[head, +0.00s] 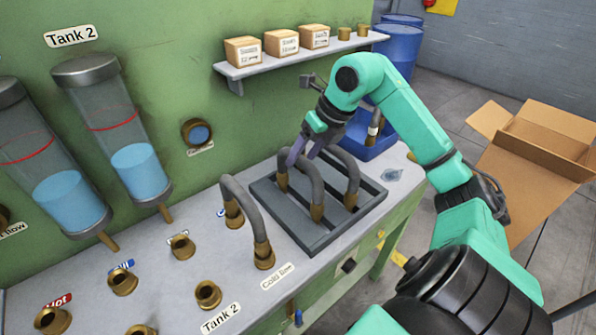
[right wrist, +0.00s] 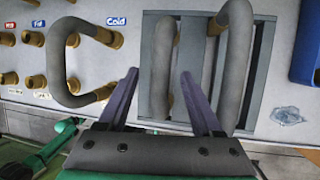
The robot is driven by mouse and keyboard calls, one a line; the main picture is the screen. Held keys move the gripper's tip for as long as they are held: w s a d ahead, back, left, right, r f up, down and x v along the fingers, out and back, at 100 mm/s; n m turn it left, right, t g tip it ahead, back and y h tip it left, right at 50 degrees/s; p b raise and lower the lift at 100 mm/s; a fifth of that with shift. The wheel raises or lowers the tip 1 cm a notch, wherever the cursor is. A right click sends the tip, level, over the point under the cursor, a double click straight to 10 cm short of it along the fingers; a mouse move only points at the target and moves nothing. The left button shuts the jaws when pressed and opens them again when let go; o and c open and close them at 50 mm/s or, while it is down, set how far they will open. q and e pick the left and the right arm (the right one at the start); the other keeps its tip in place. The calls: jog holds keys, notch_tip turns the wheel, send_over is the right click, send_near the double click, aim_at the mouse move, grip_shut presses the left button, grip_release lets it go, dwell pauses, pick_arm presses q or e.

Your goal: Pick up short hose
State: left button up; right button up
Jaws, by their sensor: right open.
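Two grey hoses with brass ends stand on the dark slotted tray (head: 326,239). The shorter-looking hose (head: 313,178) is the left one; it also shows in the right wrist view (right wrist: 160,85). The longer-looking hose (head: 347,163) is on its right and also shows in the right wrist view (right wrist: 233,65). My right gripper (head: 297,152) is open at the top of the left hose. In the right wrist view its purple fingers (right wrist: 159,75) lie on either side of that hose, with gaps visible. My left gripper is not seen in the head view.
Another grey hose (head: 248,205) is on brass fittings left of the tray. More brass fittings (head: 208,293) stand on the bench. A shelf (head: 290,62) with small boxes is above. A blue bin (head: 375,143) is right behind; an open carton (head: 540,150) is beyond the bench.

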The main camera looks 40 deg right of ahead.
jog(key=p+x, duration=0.3)
jog(key=x, duration=0.2)
jog(key=shift+w+a, duration=0.1)
jog(key=shift+w+f, duration=0.1)
jog(key=shift+f, duration=0.2)
grip_shut()
jog(key=shift+r, duration=0.1)
